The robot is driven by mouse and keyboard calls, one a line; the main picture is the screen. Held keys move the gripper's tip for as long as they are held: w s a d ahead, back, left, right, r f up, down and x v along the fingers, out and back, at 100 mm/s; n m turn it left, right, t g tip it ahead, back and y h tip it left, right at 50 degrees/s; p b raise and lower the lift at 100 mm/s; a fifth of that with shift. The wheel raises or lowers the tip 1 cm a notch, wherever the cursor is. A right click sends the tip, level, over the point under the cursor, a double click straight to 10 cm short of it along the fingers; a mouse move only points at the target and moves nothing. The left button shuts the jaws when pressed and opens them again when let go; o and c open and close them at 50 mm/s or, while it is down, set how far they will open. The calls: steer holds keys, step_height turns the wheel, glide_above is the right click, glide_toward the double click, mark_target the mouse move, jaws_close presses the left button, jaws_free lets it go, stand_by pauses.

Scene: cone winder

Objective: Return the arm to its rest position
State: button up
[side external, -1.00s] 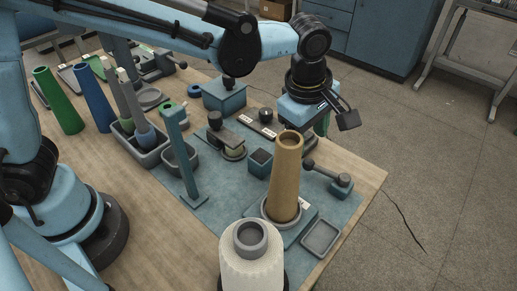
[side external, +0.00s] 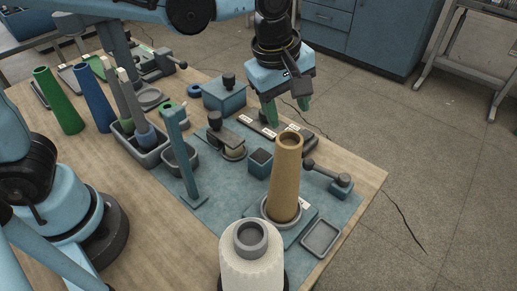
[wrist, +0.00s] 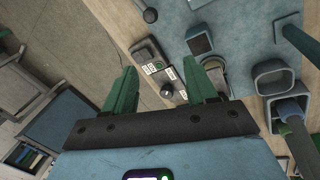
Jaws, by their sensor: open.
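My gripper (side external: 288,112) is open and empty, pointing down above the far edge of the work table in the side external view. Its two green fingers stand apart, and they also show spread in the wrist view (wrist: 160,70) with nothing between them. The gripper is beyond the tan cone (side external: 286,178), which stands upright in a round holder. A white yarn package (side external: 252,268) with a grey core stands in front, apart from my gripper.
A dark panel with white labels (side external: 268,135) lies beneath my gripper. A blue box (side external: 224,97) stands to its left, and a lever with a black knob (side external: 330,174) to its lower right. Green (side external: 58,102) and blue (side external: 95,97) cones stand far left.

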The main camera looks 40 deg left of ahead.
steer(key=s+a+f+m+t, duration=0.1)
steer(key=s+a+m+t, duration=0.1)
steer(key=s+a+m, duration=0.2)
steer(key=s+a+f+m+t, duration=0.1)
steer(key=s+a+m, duration=0.3)
steer(key=a+m, duration=0.5)
steer(key=shift+s+a+m+t+y, duration=0.15)
steer(key=shift+a+m+t+y, duration=0.35)
steer(key=shift+a, duration=1.75)
